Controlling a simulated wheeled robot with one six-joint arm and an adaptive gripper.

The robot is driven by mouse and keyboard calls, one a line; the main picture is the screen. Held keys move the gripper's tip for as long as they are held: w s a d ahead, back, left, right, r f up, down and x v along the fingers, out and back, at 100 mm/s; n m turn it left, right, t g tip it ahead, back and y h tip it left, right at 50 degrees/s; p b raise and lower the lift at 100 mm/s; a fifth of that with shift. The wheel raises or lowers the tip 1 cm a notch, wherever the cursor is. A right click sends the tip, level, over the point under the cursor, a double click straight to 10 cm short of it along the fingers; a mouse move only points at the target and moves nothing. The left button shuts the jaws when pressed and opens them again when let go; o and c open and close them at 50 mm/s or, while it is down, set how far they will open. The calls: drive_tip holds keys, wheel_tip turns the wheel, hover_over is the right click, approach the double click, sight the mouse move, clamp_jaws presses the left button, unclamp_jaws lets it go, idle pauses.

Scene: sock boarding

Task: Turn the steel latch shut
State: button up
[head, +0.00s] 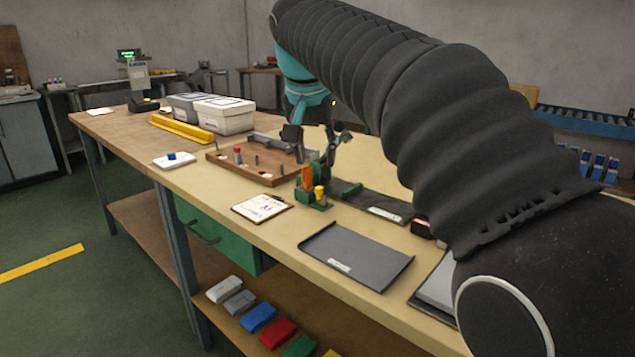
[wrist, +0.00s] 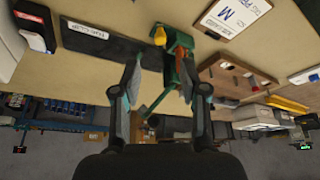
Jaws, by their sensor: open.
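I cannot clearly make out a steel latch in either view. A green fixture (head: 327,172) with an orange block (head: 307,178) and a yellow knob (head: 319,192) stands on the bench, at the end of a dark labelled strip (head: 385,208). In the wrist view, which looks upside down, the green fixture (wrist: 183,45) lies between and beyond my fingers, with a slanted green bar (wrist: 160,98) reaching between them. My gripper (wrist: 167,75) is open, with a finger on each side. In the head view my gripper (head: 318,135) is close by the fixture, partly hidden; contact cannot be told.
A wooden tray (head: 228,163) with several pegs is behind the fixture. A clipboard (head: 262,207) and a grey tray (head: 356,256) lie in front. White bins (head: 222,115) and a yellow bar (head: 180,128) are farther back. Bench between clipboard and grey tray is clear.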

sight(319, 188)
drive_tip(key=b+x, duration=0.1)
drive_tip(key=x, duration=0.6)
drive_tip(key=shift+w+f, duration=0.15)
drive_tip(key=shift+f, duration=0.2)
clamp_jaws()
